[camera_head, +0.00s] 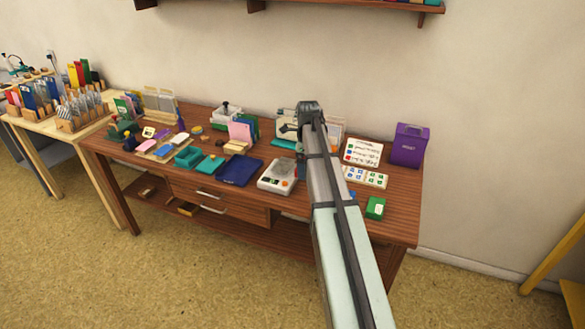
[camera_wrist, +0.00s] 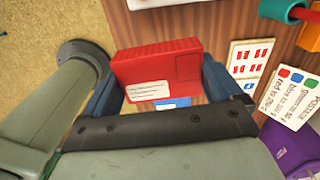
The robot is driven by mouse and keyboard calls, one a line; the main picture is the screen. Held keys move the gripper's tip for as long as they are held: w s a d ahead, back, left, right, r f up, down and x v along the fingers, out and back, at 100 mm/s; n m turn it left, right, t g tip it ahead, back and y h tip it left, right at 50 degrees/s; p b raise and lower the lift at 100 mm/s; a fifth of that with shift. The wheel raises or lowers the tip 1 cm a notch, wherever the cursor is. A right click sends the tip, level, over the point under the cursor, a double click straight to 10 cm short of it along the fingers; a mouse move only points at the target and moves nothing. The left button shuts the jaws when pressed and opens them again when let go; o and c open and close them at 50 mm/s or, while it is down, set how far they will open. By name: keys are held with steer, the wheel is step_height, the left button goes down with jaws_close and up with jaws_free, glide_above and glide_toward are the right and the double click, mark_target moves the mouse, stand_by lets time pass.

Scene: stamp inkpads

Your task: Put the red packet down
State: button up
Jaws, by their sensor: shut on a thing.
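The red packet (camera_wrist: 158,62) is a flat box with a white label on its face. In the wrist view it sits between the two blue fingers of my gripper (camera_wrist: 160,80), which is shut on it. In the head view my gripper (camera_head: 290,128) is over the back of the wooden table (camera_head: 402,222), right of the middle. The red packet cannot be made out there. Whether the packet touches anything below it cannot be told.
A purple box (camera_head: 409,145) stands at the table's right end. Near it are a white text card (camera_head: 363,152), a card with coloured squares (camera_head: 365,177) and a green packet (camera_head: 375,208). A scale (camera_head: 277,177) and blue tray (camera_head: 235,170) lie to the left.

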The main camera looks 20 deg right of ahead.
glide_toward(284, 164)
steer(key=s+r, duration=0.3)
steer(key=s, duration=0.1)
steer(key=shift+w, duration=2)
steer(key=shift+m, duration=0.3)
steer(key=shift+a+f, duration=0.1)
steer(key=shift+f, duration=4.55)
steer(key=o, duration=0.6)
steer(key=shift+f, duration=0.1)
steer(key=shift+o, duration=0.5)
step_height(284, 164, up, 12)
